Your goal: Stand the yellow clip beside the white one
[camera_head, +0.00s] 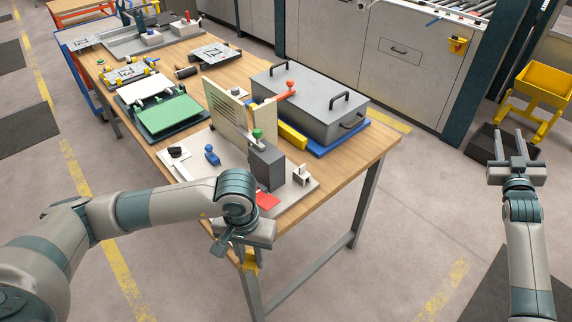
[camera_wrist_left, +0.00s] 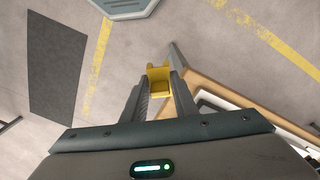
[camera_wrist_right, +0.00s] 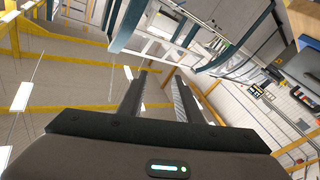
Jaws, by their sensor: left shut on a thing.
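My left gripper (camera_head: 243,254) is shut on the yellow clip (camera_head: 251,261), off the near edge of the wooden table. In the left wrist view the clip (camera_wrist_left: 158,77) sits between the fingertips, with bare floor behind it. The white clip (camera_head: 301,176) stands on the pale plate at the table's near right corner, right of a dark grey block. My left gripper is apart from it, nearer and to the left. My right gripper (camera_head: 509,137) is open and empty, out over the floor at the right; its parted fingers also show in the right wrist view (camera_wrist_right: 160,92).
The pale plate (camera_head: 190,169) carries a grey block (camera_head: 267,167), a blue-knobbed piece (camera_head: 211,155) and a red patch (camera_head: 267,200). A large grey box (camera_head: 310,98) with handles stands behind. A green-topped tray (camera_head: 165,116) lies to the left. A yellow bin (camera_head: 545,83) stands at far right.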

